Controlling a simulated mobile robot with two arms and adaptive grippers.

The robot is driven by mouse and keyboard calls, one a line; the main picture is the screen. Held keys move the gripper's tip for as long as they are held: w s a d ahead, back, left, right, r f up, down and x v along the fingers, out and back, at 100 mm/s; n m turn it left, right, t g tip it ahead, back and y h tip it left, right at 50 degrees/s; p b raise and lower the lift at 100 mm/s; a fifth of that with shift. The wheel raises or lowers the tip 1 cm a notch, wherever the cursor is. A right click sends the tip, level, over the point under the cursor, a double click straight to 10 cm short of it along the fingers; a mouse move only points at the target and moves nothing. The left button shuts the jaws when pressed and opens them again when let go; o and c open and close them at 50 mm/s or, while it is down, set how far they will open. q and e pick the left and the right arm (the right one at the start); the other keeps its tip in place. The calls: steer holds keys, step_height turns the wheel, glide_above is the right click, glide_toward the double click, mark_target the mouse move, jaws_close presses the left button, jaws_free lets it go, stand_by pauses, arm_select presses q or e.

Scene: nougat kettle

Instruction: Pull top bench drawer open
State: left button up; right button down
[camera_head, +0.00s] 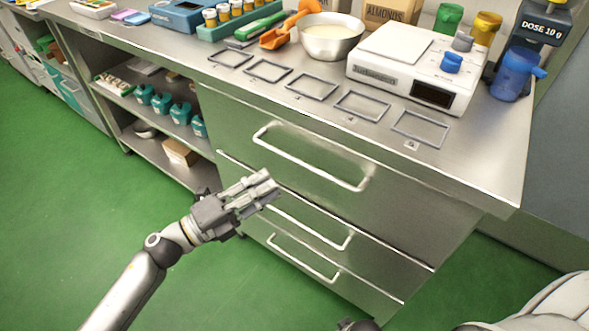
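The steel bench has a stack of drawers. The top drawer (300,128) is the tall upper one, with a long bar handle (312,160) across its front. Its front looks flush with the bench, so it appears closed. My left gripper (269,186) is in front of the drawers, just below and left of the top handle, apart from it as far as I can see. Its two pale fingers lie close together in this view, and I cannot tell how far apart they are. It holds nothing visible. My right gripper's fingers do not show.
Lower drawers have handles (308,222) and (303,258). The benchtop holds a white scale (405,58), a steel bowl (331,42), an orange scoop (288,28) and blue cup (515,72). Open shelves (150,110) stand left. The green floor (70,210) in front is clear.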

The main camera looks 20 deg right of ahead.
mark_target(301, 162)
arm_select(q)
steer(key=x, duration=0.9)
steer(key=shift+w+d, duration=0.1)
steer(key=shift+d, duration=0.2)
jaws_close()
